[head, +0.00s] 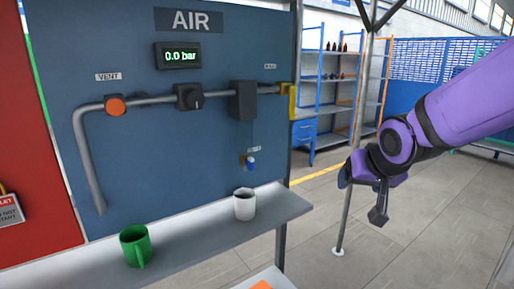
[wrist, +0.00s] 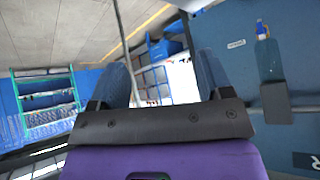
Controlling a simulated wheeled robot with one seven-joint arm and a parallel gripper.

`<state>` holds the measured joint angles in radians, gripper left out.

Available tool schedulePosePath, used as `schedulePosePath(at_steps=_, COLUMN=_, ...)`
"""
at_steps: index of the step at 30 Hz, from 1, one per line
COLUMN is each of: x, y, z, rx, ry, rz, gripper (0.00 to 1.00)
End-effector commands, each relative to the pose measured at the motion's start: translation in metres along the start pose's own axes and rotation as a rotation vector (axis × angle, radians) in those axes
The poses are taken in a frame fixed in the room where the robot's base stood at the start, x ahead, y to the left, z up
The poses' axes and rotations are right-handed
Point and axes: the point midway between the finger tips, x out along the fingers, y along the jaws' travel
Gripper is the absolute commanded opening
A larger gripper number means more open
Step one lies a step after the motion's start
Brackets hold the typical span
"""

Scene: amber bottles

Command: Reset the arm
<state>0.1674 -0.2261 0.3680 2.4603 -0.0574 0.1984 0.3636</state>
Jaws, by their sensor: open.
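My purple arm comes in from the right in the head view, with my gripper (head: 363,192) hanging in free air to the right of the blue panel. It is open and empty. In the wrist view, the two dark fingers of my gripper (wrist: 163,78) stand wide apart with nothing between them. The gripper touches nothing that I can see.
A green mug (head: 136,246) and a white mug (head: 244,204) stand on the ledge. A thin post (head: 354,110) is close behind my gripper.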

Motion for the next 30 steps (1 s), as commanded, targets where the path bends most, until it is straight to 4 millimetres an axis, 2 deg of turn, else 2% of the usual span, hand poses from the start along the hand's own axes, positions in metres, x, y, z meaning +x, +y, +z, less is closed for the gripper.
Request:
schedulePosePath(at_steps=1, x=-0.017, y=0.008, z=0.003, rx=-0.012, ry=-0.006, rz=0.024, gripper=0.72)
schedulePosePath(at_steps=6, x=-0.068, y=0.034, z=0.021, rx=-0.048, ry=-0.06, rz=0.083, gripper=0.72)
schedulePosePath(at_steps=15, x=-0.147, y=0.07, z=0.07, rx=-0.082, ry=-0.17, rz=0.095, gripper=0.72)
schedulePosePath(at_steps=21, x=-0.175, y=0.082, z=0.095, rx=-0.097, ry=-0.221, rz=0.068, gripper=0.72)
schedulePosePath(at_steps=30, x=-0.18, y=0.085, z=0.101, rx=-0.1, ry=-0.236, rz=0.06, gripper=0.72)
